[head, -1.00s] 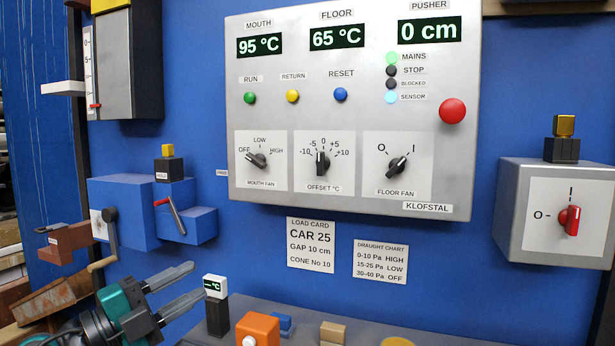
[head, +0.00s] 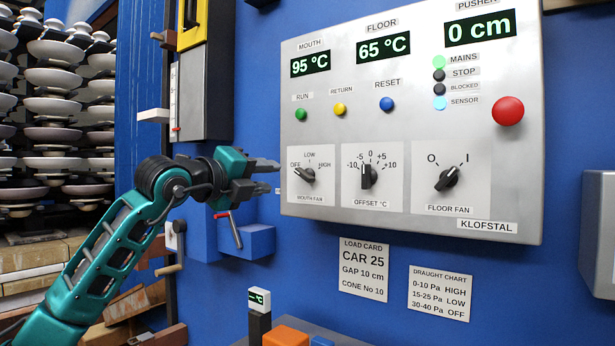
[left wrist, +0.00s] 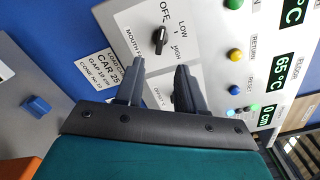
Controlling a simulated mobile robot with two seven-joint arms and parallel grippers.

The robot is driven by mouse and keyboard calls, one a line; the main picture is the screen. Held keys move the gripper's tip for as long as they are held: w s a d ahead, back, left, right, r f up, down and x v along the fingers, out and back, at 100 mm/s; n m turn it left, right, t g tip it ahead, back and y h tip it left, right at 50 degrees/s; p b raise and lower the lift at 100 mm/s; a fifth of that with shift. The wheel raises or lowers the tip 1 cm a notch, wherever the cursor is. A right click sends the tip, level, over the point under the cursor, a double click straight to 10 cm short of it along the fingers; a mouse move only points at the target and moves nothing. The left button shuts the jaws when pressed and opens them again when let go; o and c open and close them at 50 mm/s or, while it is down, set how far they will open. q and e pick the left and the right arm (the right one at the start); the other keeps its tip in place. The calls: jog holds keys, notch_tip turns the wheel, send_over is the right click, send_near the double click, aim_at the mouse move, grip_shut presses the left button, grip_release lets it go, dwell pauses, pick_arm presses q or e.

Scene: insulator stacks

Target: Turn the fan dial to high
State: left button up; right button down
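The mouth fan dial (head: 304,174) is a black knob on a white plate at the lower left of the grey control panel (head: 420,120). Its pointer is toward OFF, with LOW and HIGH further round to the right. My left gripper (head: 275,176) is just left of the panel's edge, its fingers pointing at the dial's plate. In the left wrist view the dial (left wrist: 160,38) lies beyond the two parted fingertips (left wrist: 159,66), with nothing between them. The floor fan dial (head: 448,178) is slanted toward I. My right gripper is not in view.
The offset dial (head: 368,175) is close right of the mouth fan dial. Run, return and reset buttons sit above. The draught chart (head: 440,293) and load card (head: 363,269) hang below the panel.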

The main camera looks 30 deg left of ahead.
aim_at(302, 176)
pick_arm(q)
jog(key=w, duration=0.3)
jog(key=w+p, duration=0.1)
jog(key=w, duration=0.3)
jog(key=w+d, duration=0.1)
jog(key=w, duration=0.2)
jog(key=shift+w+p, duration=0.3)
jog(key=shift+w, duration=0.1)
jog(key=shift+s, duration=0.1)
grip_shut()
